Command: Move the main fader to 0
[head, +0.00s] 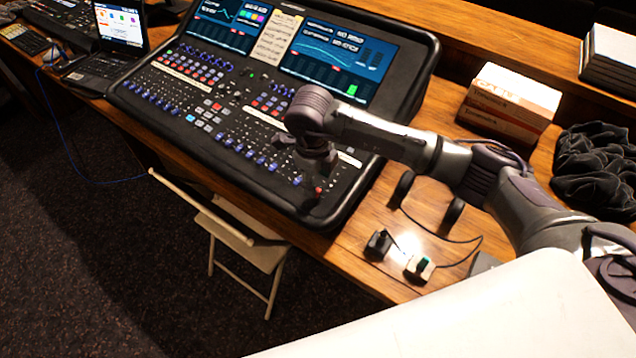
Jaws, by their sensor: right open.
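The mixing desk (222,122) is a large black console with two lit screens and rows of blue-capped faders along its front. A small red cap (319,190), which looks like the main fader, shows near the desk's front right corner. My right gripper (317,178) points down over this corner, with the red cap just at its tips. It is open. I cannot tell whether the fingers touch the cap, and they partly hide the fader slots around it. My left gripper is not in view.
A laptop (112,45) stands left of the desk. Headphones (453,212) and small devices (420,268) lie on the wooden table to the right. Boxes (510,100) and black cloth (597,170) sit farther right. A folding chair (240,250) stands in front.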

